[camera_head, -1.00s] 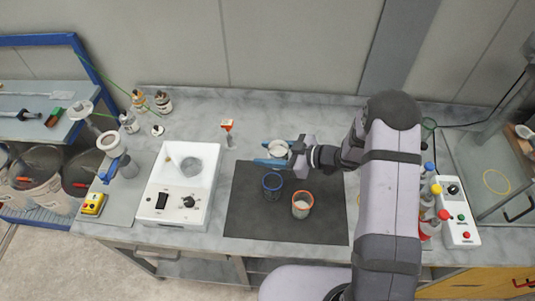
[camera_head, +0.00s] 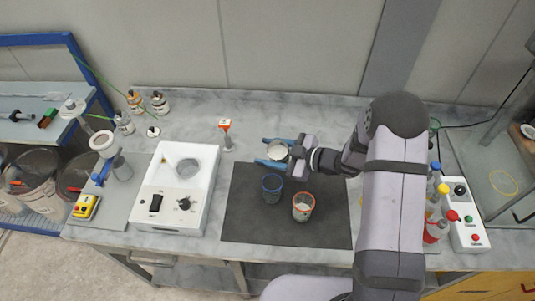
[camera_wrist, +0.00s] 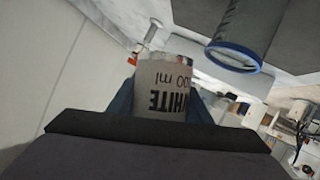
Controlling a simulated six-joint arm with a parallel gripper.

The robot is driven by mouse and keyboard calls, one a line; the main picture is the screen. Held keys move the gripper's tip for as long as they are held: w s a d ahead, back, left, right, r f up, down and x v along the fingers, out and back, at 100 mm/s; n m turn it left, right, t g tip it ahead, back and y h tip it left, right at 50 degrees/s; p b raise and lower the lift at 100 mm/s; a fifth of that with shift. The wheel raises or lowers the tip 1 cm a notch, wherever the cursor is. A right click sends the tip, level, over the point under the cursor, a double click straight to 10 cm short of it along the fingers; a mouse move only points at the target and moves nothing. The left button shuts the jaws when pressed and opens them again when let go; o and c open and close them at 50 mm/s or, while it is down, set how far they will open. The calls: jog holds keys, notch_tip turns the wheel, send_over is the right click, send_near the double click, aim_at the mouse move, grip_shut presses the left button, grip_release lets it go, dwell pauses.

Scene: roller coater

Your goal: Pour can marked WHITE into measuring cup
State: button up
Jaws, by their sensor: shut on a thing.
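My gripper (camera_head: 278,152) has its blue fingers shut on the can marked WHITE (camera_head: 277,147), behind the dark mat. In the wrist view the can (camera_wrist: 164,103) shows its label upside down, with "ml" lettering beside the name. The picture there is inverted, and the can looks roughly upright. A blue-rimmed cup (camera_head: 271,190) stands on the mat in front of the held can; it also shows in the wrist view (camera_wrist: 236,54). An orange-rimmed cup (camera_head: 303,212) with pale contents stands to its right. I cannot tell from markings which is the measuring cup.
The dark mat (camera_head: 250,223) has bare room around the two cups. A white device with a knob (camera_head: 178,195) stands left of it. Several coloured-cap bottles (camera_head: 437,220) and a control box (camera_head: 467,220) stand at the right, beyond my arm. A small orange-topped item (camera_head: 226,130) stands behind.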

jog(key=shift+w+d+f+n+t+b, duration=0.15)
jog(key=shift+f+n+b, duration=0.25)
jog(key=shift+b, duration=0.65)
jog(key=shift+w+a+f+n+t+b, duration=0.1)
jog(key=shift+f+n+t+b, duration=0.3)
jog(key=shift+b, duration=0.6)
jog(key=shift+w+d+f+n+t+b, duration=0.1)
jog(key=shift+f+n+b, duration=0.1)
jog(key=shift+f+b, duration=0.6)
jog(key=shift+r, duration=0.35)
jog(key=shift+w+n+t+b, duration=0.15)
jog(key=shift+n+t+b, duration=0.3)
jog(key=shift+b, duration=0.9)
jog(key=shift+r+n+t+b, duration=0.55)
jog(key=shift+n+b, duration=0.3)
jog(key=shift+b, duration=0.85)
dwell(1.8)
